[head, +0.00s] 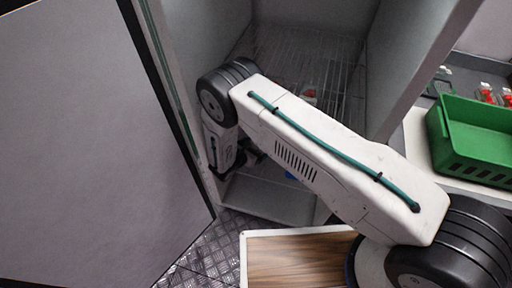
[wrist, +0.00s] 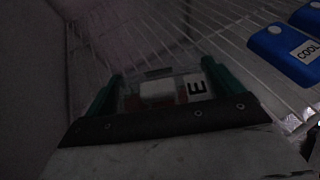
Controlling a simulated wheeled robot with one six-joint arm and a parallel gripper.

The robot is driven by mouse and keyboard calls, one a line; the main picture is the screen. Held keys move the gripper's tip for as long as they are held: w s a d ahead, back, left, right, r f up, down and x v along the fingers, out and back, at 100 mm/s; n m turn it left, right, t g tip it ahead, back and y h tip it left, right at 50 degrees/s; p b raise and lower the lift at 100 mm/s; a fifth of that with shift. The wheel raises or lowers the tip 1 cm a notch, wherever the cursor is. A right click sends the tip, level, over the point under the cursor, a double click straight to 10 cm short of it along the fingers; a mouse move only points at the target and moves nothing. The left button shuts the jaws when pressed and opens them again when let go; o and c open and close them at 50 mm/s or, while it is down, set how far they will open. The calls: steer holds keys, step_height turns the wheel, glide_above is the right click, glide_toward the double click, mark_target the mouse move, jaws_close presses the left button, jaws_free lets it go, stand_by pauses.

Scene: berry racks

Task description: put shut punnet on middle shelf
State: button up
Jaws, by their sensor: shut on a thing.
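In the wrist view my gripper (wrist: 161,74) has its two green fingers on either side of a small clear punnet (wrist: 165,90). It is shut on the punnet, which shows a white label, some red and a black letter "E". The picture is dark, so I cannot tell whether the lid is fully shut. A wire shelf (wrist: 155,35) lies beyond and below it; I cannot tell if the punnet touches the wires. In the head view my arm reaches into an open white cabinet (head: 205,45), and its own links hide the gripper and punnet.
Blue packs marked "COOL" (wrist: 283,55) lie on the wires at right. In the head view a small red and white item (head: 310,95) sits on a wire shelf. The open door (head: 80,130) stands left. A green crate (head: 475,150) and red punnets (head: 487,93) are at right.

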steer(key=shift+f, duration=0.15)
steer(key=o, duration=0.7)
steer(key=shift+s+a+r, duration=0.25)
steer(key=shift+a+r, duration=0.05)
steer(key=v, duration=1.1)
steer(key=shift+s, duration=0.15)
